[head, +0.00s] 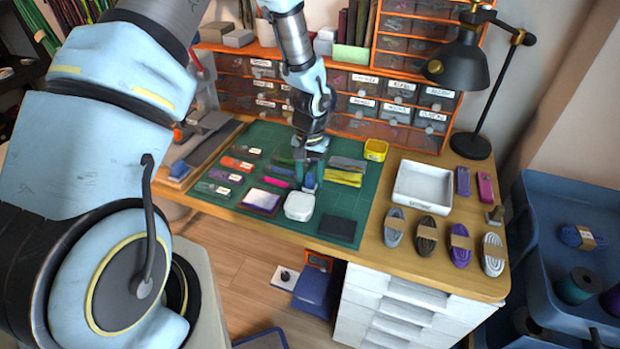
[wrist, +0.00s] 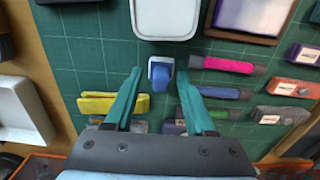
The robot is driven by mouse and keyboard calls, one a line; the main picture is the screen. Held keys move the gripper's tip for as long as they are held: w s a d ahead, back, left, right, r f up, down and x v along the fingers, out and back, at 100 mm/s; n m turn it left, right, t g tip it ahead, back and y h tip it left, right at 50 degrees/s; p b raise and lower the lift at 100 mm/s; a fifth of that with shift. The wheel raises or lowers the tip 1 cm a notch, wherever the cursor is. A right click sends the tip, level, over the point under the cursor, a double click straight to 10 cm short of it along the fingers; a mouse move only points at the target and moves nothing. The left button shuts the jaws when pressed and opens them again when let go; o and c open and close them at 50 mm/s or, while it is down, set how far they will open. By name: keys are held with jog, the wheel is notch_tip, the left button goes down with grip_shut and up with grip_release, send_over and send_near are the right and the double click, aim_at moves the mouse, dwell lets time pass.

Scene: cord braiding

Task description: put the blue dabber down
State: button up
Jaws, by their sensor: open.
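The blue dabber (wrist: 161,78) has a rounded blue body and a pale square end. In the wrist view it sits between my fingertips, just short of the white container (wrist: 166,18). In the head view the dabber (head: 309,181) is low over or on the green cutting mat (head: 374,200), behind the white container (head: 299,206); I cannot tell for certain that it touches the mat. My gripper (wrist: 159,73) is open, with one teal finger on each side of the dabber and a visible gap at both sides. In the head view my gripper (head: 310,176) reaches down from above.
Pink (wrist: 228,65) and other coloured pens lie close to one finger. A folded yellow cloth (wrist: 112,103) lies near the other. Orange drawers stand behind.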

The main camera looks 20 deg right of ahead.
aim_at(310, 176)
notch_tip(310, 176, up, 11)
jog(key=b, duration=0.3)
jog(key=s+a+r+n, duration=0.1)
jog(key=a+r+n, duration=0.1)
jog(key=a, duration=0.8)
jog(key=s+a+r+n+t, duration=0.1)
jog(key=a+r+n, duration=0.2)
jog(key=a, duration=0.7)
jog(key=s+a+r+n, duration=0.2)
jog(key=a+r, duration=0.1)
jog(key=a, duration=0.7)
jog(key=shift+r+t, duration=0.2)
jog(key=shift+t, duration=0.1)
jog(key=shift+w, duration=0.1)
